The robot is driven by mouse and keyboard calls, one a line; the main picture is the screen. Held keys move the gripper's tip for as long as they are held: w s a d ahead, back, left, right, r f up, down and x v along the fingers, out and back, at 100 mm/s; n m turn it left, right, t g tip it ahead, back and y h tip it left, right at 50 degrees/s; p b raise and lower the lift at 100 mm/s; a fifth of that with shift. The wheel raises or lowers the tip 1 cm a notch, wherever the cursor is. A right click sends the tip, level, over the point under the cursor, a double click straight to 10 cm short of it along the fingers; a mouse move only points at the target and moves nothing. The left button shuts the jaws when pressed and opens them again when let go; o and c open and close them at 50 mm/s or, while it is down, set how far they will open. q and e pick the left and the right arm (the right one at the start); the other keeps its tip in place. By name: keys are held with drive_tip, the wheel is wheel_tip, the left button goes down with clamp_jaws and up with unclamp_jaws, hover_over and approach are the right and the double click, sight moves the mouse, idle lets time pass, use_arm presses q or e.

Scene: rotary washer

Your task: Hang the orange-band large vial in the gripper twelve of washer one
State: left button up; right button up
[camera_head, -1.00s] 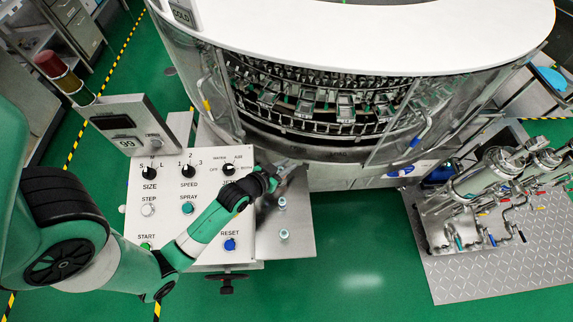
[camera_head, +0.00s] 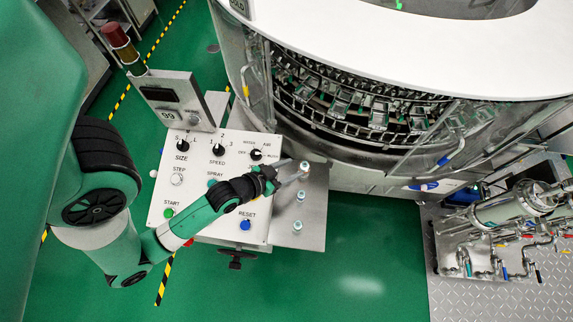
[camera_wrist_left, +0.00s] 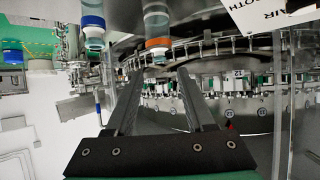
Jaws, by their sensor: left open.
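The orange-band large vial (camera_wrist_left: 158,43) hangs in from the top of the left wrist view, straight ahead of the fingertips and between them sideways. My left gripper (camera_wrist_left: 160,73) is open with nothing between its fingers. In the head view my left gripper (camera_head: 296,174) is over the steel side table, close to the farthest vial (camera_head: 305,167); the band colour is too small to read there. Washer one's ring of grippers (camera_head: 360,100) shows through the opening. In the wrist view a small tag (camera_wrist_left: 238,74) seems to read 12. My right gripper is not in view.
Two more vials, (camera_head: 300,196) and (camera_head: 297,227), stand in line on the side table (camera_head: 315,235). A blue-band vial (camera_wrist_left: 93,32) is left of the orange one. The control panel (camera_head: 200,185) lies under my left arm. Washer door frames flank the opening.

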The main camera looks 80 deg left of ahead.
use_arm(q)
drive_tip(key=shift+v, duration=0.95)
drive_tip(key=w+d+r+m+t+h, duration=0.1)
drive_tip(key=w+r+t, duration=0.2)
drive_tip(key=w+r, duration=0.55)
drive_tip(key=w+d+r+m+t, duration=0.1)
drive_tip(key=w+r+t, duration=0.3)
drive_tip(key=r, duration=0.7)
drive_tip(key=w+d+r+m+t+h, duration=0.1)
drive_tip(key=w+r, duration=0.6)
drive_tip(key=r, duration=0.2)
drive_tip(key=s+d+r+m+t+h, duration=0.1)
drive_tip(key=d+r, duration=0.3)
drive_tip(key=r, duration=0.7)
drive_tip(key=s+d+r+m+t+h, duration=0.1)
drive_tip(key=s+d+r+t+h, duration=0.1)
drive_tip(key=r, duration=0.9)
drive_tip(key=s+d+r+m+t+h, duration=0.1)
drive_tip(key=d+r+t, duration=0.4)
drive_tip(key=r, duration=0.6)
drive_tip(key=shift+s+d+h, duration=0.45)
drive_tip(key=shift+d+h, duration=0.3)
drive_tip(key=shift+h, duration=0.15)
drive_tip(key=shift+o, duration=1)
drive_tip(key=shift+f, duration=0.1)
